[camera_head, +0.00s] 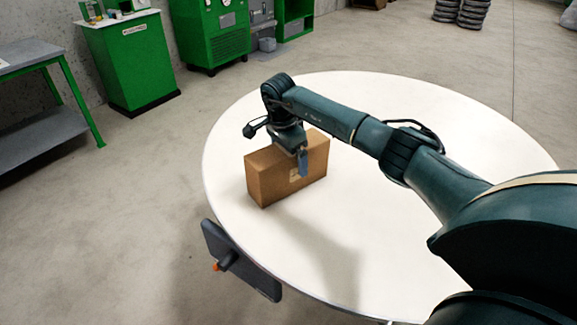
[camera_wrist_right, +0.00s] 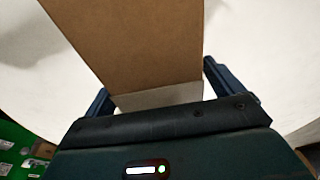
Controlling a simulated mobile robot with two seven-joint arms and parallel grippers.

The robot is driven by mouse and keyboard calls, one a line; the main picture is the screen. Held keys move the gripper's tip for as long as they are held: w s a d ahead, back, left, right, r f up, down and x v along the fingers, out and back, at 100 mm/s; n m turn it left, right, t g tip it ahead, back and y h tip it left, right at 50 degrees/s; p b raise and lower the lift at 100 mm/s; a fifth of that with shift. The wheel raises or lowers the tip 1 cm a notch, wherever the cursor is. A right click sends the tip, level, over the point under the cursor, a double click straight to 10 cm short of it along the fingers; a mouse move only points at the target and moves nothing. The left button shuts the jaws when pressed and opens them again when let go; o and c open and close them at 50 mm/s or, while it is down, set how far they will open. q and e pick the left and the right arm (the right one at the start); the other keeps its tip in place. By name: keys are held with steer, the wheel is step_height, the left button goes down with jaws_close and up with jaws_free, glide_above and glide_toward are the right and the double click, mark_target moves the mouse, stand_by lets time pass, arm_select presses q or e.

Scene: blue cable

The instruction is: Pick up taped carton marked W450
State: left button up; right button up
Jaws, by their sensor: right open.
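A brown carton (camera_head: 268,183) stands on the round white table, with a small pale mark on its front face, partly behind a gripper finger. I cannot read any writing on it. My right gripper (camera_head: 296,148) is over the carton's top, with one blue finger in front of the front face; the other finger is hidden. In the right wrist view the carton (camera_wrist_right: 130,45) lies between the two spread fingers of my right gripper (camera_wrist_right: 157,78), with a gap at the right finger. The left finger is close beside the carton; contact is unclear. My left gripper does not show.
The white table (camera_head: 330,90) is otherwise bare around the carton. A dark flat piece with an orange detail (camera_head: 240,262) is at its left front rim. Green cabinets (camera_head: 132,60) and a grey-topped bench (camera_head: 28,55) stand away on the floor.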

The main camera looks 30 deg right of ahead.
steer(key=shift+f, duration=0.2)
steer(key=shift+c, duration=0.5)
steer(key=c, duration=1.4)
steer(key=shift+r, duration=0.1)
